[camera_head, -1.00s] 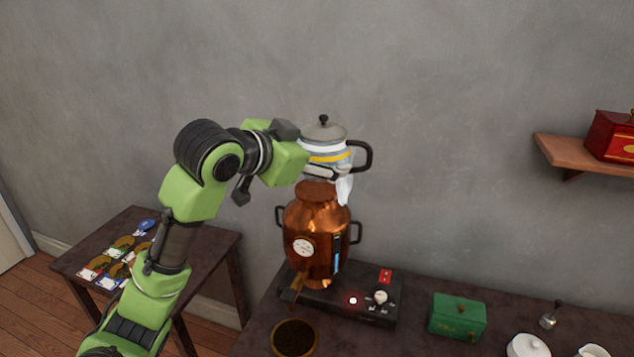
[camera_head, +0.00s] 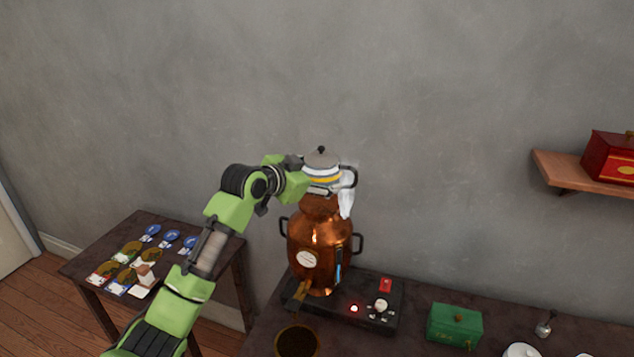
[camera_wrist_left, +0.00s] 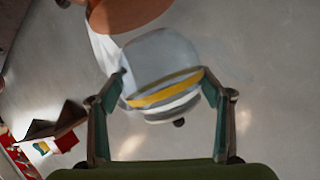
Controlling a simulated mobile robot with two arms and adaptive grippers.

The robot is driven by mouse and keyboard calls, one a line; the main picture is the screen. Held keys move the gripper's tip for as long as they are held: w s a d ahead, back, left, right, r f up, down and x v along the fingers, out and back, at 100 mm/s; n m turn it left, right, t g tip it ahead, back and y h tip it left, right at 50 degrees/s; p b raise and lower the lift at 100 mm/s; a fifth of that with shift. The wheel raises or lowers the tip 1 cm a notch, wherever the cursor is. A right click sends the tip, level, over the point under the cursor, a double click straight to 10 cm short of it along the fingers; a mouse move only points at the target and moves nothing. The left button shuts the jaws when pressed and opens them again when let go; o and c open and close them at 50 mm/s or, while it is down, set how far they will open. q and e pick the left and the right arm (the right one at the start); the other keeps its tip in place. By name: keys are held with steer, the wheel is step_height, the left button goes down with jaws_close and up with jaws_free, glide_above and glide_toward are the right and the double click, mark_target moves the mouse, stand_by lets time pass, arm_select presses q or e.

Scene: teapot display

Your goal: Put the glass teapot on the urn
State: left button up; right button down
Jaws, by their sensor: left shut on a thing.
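The glass teapot (camera_head: 322,172), with a grey lid, a dark knob and yellow and white bands, is upright directly above the copper urn (camera_head: 320,245). My left gripper (camera_head: 318,190) is shut on the teapot from the left. In the left wrist view the teapot (camera_wrist_left: 160,70) sits between the two fingers, and part of the urn (camera_wrist_left: 125,12) shows at the top. A white cloth (camera_head: 346,204) hangs by the teapot's right side. I cannot tell whether the teapot's base touches the urn's top. My right gripper is not in view.
The urn stands on a black base (camera_head: 385,322) with a lit red lamp on the dark table. A green box (camera_head: 454,325) is at right and a dark bowl (camera_head: 297,342) in front. A side table (camera_head: 205,236) with cards is at left. A shelf (camera_head: 565,174) holds a red box.

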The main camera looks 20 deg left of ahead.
arm_select(q)
steer(key=f+p, duration=0.2)
steer(key=f, duration=0.1)
steer(key=shift+w+a, duration=0.1)
steer(key=shift+w, duration=0.1)
steer(key=shift+f, duration=0.15)
steer(key=shift+f, duration=0.1)
steer(key=o, duration=1.4)
steer(key=shift+f, duration=0.15)
steer(key=shift+c, duration=0.2)
steer(key=shift+s, duration=0.1)
steer(key=b+v, duration=0.3)
steer(key=v, duration=0.9)
